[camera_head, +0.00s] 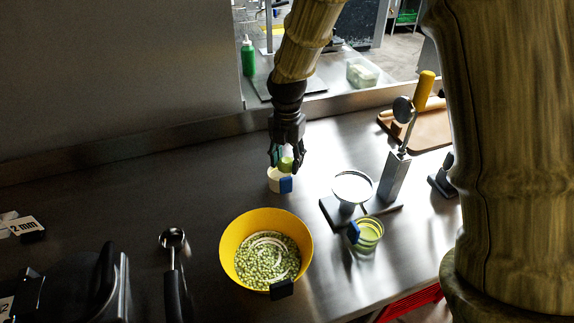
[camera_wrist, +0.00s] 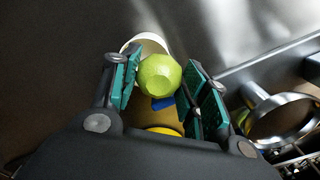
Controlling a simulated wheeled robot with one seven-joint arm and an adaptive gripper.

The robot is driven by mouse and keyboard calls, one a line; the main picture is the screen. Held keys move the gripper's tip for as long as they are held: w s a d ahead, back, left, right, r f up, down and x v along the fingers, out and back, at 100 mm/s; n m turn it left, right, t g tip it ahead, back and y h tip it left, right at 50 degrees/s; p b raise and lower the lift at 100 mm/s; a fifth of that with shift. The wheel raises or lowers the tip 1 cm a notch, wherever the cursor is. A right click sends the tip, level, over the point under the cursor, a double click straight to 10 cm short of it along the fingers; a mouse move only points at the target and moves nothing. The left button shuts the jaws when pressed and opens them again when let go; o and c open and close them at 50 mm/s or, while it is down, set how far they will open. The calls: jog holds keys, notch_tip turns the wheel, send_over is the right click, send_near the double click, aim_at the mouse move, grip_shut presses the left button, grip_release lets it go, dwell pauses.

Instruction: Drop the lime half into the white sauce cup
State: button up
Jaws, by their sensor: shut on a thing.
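My gripper (camera_head: 286,160) is over the white sauce cup (camera_head: 274,185), which stands on the steel counter and has a blue tab on its side. The green lime half (camera_head: 286,164) is between the fingertips, just above the cup or at its rim. In the wrist view my gripper (camera_wrist: 158,88) has its teal-padded fingers on both sides of the lime half (camera_wrist: 160,75). The cup's white rim (camera_wrist: 147,41) shows behind the lime. The rest of the cup is mostly hidden, so I cannot tell whether the lime touches it.
A yellow bowl (camera_head: 232,236) of green pieces stands nearer on the counter. A ladle (camera_head: 173,240) lies at the left. The counter left of the cup is clear.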

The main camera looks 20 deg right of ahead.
aim_at(287, 157)
notch_tip(287, 157, up, 8)
jog(key=shift+f+b, duration=0.1)
jog(key=shift+b, duration=0.5)
